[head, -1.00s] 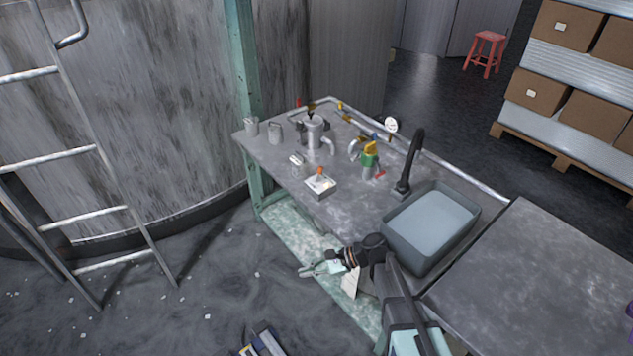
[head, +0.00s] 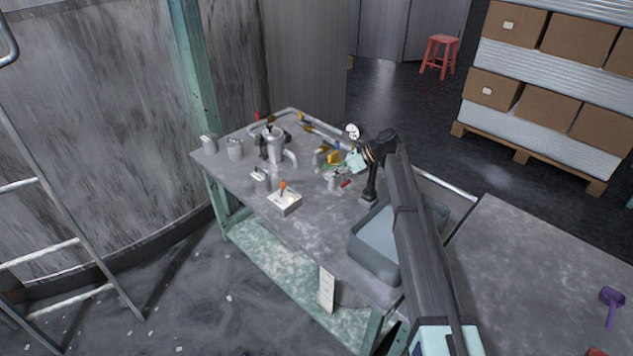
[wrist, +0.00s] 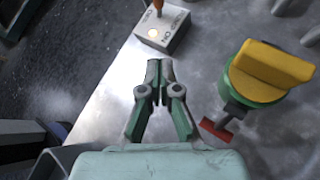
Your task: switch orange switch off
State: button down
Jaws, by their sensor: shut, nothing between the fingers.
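The orange switch (head: 283,187) is a small lever on a pale grey box (head: 285,203) near the front edge of the metal table. In the wrist view the box (wrist: 176,36) is at the top, with ON lettering and a pale round spot on its face. The orange lever (wrist: 157,4) is cut off by the top edge there. My gripper (wrist: 160,63) is shut and empty, its fingertips pointing towards the box and apart from it. In the head view my gripper (head: 332,171) is over the table, right of the box.
A yellow-and-green fitting (wrist: 268,75) with a red part (wrist: 216,130) stands close to my gripper's right. A grey basin (head: 375,258) lies under my arm. The tabletop in front of the box is clear.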

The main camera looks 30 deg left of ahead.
aim_at(282, 188)
jog(key=shift+s+a, duration=0.1)
jog(key=shift+a, duration=0.05)
jog(key=x, duration=0.9)
jog(key=shift+f, duration=0.15)
jog(key=a, duration=0.1)
jog(key=s+a, duration=0.1)
jog(key=a, duration=0.1)
jog(key=shift+s, duration=0.15)
jog(key=shift+s+a+p, duration=0.25)
jog(key=shift+a+p, duration=0.05)
jog(key=shift+a, duration=0.25)
jog(key=shift+r, duration=0.2)
